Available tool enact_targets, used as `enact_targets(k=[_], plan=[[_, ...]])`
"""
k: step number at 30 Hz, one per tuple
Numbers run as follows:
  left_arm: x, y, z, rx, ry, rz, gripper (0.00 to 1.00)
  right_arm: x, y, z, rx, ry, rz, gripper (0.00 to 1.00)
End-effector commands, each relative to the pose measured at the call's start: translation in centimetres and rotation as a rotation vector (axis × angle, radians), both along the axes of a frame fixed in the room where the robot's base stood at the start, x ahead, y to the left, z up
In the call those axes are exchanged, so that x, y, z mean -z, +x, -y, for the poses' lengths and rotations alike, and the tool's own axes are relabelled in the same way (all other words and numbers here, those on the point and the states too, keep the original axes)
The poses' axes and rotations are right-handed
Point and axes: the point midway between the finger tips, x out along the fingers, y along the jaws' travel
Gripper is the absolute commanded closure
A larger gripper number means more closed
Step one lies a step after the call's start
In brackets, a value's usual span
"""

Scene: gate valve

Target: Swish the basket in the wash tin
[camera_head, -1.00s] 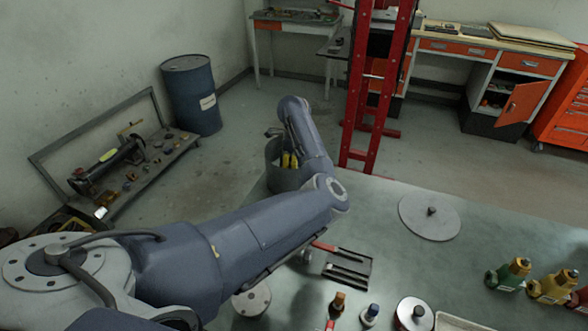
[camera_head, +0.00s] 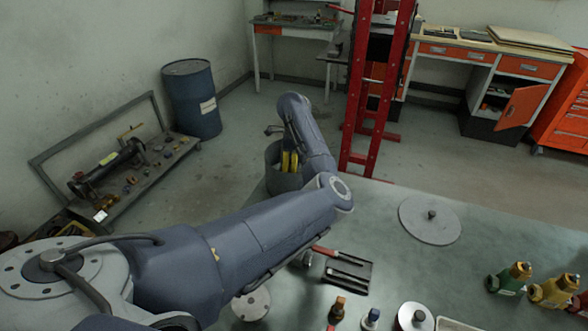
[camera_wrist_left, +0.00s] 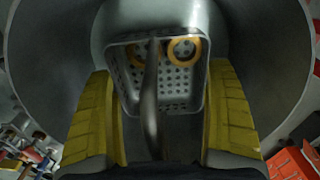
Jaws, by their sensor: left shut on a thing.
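The wash tin (camera_head: 276,181), a round grey tub, stands at the bench's far left edge in the head view. My left gripper (camera_head: 289,161) reaches down into its mouth, its yellow fingers partly hidden by my arm. In the left wrist view, my left gripper (camera_wrist_left: 160,78) is shut on the dark handle (camera_wrist_left: 150,95) of the perforated metal basket (camera_wrist_left: 178,80). Two brass rings (camera_wrist_left: 184,50) lie in the basket. The tin's curved wall (camera_wrist_left: 265,70) surrounds the basket. I cannot tell whether the basket touches it. My right gripper is not in view.
A red frame (camera_head: 372,90) stands behind. The bench's middle right is clear.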

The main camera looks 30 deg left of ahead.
Motion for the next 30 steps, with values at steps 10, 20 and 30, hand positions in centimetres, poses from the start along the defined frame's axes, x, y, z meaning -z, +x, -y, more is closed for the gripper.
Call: enact_targets(k=[10,20,30], plan=[[-1.5,0.0,0.0,0.0,0.001,0.001,0.48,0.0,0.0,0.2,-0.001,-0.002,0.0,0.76],[-2.9,0.0,0.0,-0.001,0.001,0.001,0.48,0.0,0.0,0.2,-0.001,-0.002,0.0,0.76],[-4.3,0.0,0.0,0.0,-0.001,0.001,0.48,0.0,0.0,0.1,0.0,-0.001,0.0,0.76]])
